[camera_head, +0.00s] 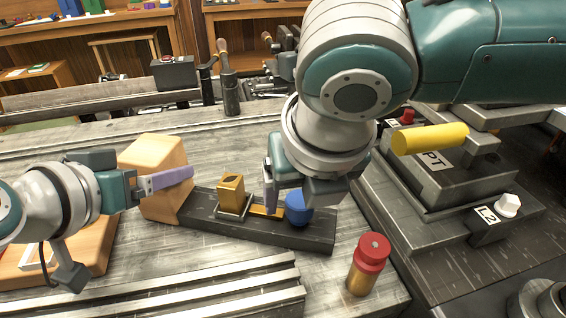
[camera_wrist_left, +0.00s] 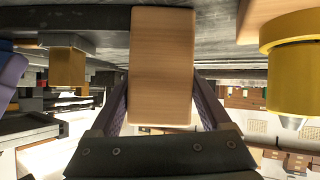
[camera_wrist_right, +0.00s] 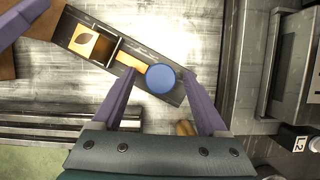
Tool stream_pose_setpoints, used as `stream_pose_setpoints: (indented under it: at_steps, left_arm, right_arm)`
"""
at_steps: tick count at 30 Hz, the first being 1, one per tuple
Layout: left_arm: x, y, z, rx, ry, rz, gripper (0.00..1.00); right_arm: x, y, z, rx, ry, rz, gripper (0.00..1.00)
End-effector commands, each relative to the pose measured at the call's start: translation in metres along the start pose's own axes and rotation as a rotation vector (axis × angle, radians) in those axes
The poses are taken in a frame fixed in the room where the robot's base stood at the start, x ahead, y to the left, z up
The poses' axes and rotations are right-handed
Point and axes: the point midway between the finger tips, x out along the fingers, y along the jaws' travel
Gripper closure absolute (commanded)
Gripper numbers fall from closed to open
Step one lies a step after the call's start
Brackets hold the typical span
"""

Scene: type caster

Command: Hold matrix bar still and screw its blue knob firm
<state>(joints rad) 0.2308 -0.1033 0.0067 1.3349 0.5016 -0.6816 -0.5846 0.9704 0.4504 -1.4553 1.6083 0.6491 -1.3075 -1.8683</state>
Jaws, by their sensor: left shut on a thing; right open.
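The matrix bar (camera_head: 262,235) is a long dark bar lying on the grey bench. It carries a brass block (camera_head: 231,195), an orange strip and the round blue knob (camera_head: 298,209) near its right end. A wooden block (camera_head: 150,158) stands at the bar's left end. My left gripper (camera_wrist_left: 163,90) is shut on the wooden block, one finger on each side. My right gripper (camera_wrist_right: 160,74) is open, fingers pointing at the bar. In the right wrist view the blue knob (camera_wrist_right: 161,78) shows between its fingertips; I cannot tell whether they touch it.
A red-capped brass cylinder (camera_head: 367,264) stands at the bench's front right. Stepped dark blocks with a yellow cylinder (camera_head: 430,139) and a white knob (camera_head: 508,205) stand to the right. Metal rails (camera_head: 220,294) run along the front. Levers rise at the back.

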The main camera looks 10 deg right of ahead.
Motion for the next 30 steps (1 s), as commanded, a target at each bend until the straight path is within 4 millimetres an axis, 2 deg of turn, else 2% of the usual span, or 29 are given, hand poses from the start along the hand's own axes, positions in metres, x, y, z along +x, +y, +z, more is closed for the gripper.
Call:
stream_pose_setpoints:
  at_steps: [7, 26, 27, 30]
  left_arm:
    - [0.0002, 0.0004, 0.0024, -0.005, -0.006, 0.002, 0.77]
    - [0.0002, 0.0004, 0.0026, -0.005, -0.006, 0.002, 0.77]
    - [0.0002, 0.0004, 0.0026, -0.005, -0.006, 0.002, 0.77]
    - [0.0002, 0.0005, 0.0026, -0.005, -0.006, 0.002, 0.77]
  right_arm:
    - [0.0006, 0.0000, -0.0002, 0.000, 0.000, 0.000, 0.26]
    - [0.0001, 0.0003, 0.0000, 0.000, 0.000, 0.001, 0.97]
    - [0.0001, 0.0004, 0.0000, 0.000, 0.000, 0.001, 1.00]
    - [0.0001, 0.0004, 0.0000, 0.000, 0.000, 0.001, 1.00]
